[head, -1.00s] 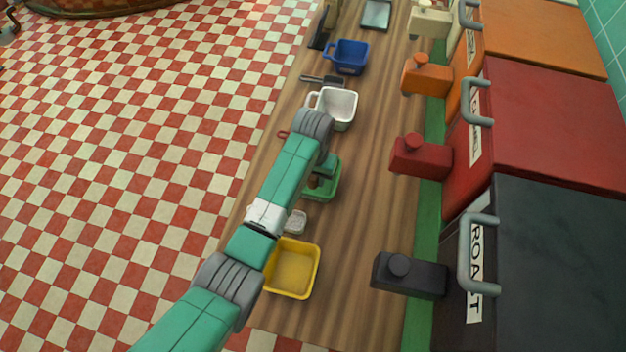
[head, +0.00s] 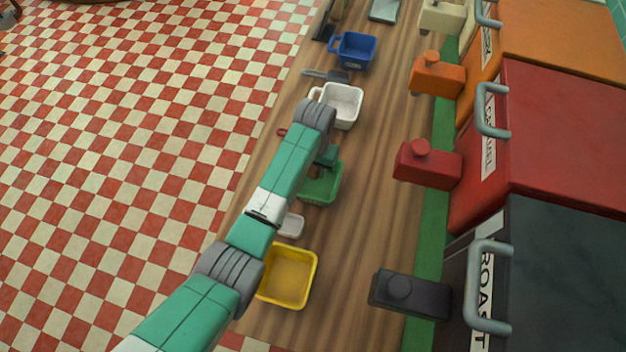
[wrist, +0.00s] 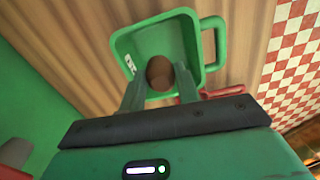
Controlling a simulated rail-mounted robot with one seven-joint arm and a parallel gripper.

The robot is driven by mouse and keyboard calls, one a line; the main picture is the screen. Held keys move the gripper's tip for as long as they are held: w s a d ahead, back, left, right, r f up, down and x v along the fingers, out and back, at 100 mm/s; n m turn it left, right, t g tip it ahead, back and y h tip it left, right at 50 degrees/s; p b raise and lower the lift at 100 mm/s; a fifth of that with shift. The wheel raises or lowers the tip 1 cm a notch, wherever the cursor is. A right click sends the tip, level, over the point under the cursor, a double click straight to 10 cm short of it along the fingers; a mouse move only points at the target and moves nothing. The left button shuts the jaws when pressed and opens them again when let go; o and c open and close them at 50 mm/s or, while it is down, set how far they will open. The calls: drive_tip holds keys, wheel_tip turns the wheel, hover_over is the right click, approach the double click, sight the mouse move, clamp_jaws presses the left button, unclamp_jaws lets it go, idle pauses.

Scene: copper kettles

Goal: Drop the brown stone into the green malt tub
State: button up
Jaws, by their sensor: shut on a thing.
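The brown stone (wrist: 160,72) is between my gripper's (wrist: 161,82) fingertips in the wrist view, and the gripper is shut on it. The green malt tub (wrist: 203,55) lies behind the stone in that view, and the stone shows against its inside. In the head view the green tub (head: 330,191) stands on the wooden counter, partly covered by my arm. My gripper is over the tub there, mostly hidden by my own arm, and I cannot make out the stone clearly. The exact height of the stone over the tub is hard to tell.
A yellow tub (head: 290,300) and a small pale dish (head: 291,226) stand nearer on the counter (head: 368,190). A white tub (head: 345,108) and a blue tub (head: 357,50) stand farther away. Black (head: 410,295), red (head: 428,165) and orange (head: 437,77) boxes line the right side.

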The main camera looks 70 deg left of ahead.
wheel_tip(320, 180, down, 4)
drive_tip(key=b, duration=0.4)
drive_tip(key=shift+f, duration=0.25)
drive_tip(key=shift+r, duration=0.15)
drive_tip(key=o, duration=1.1)
drive_tip(key=shift+r, duration=0.1)
wheel_tip(320, 180, up, 8)
drive_tip(key=shift+f+p, duration=0.15)
drive_tip(key=shift+p, duration=0.85)
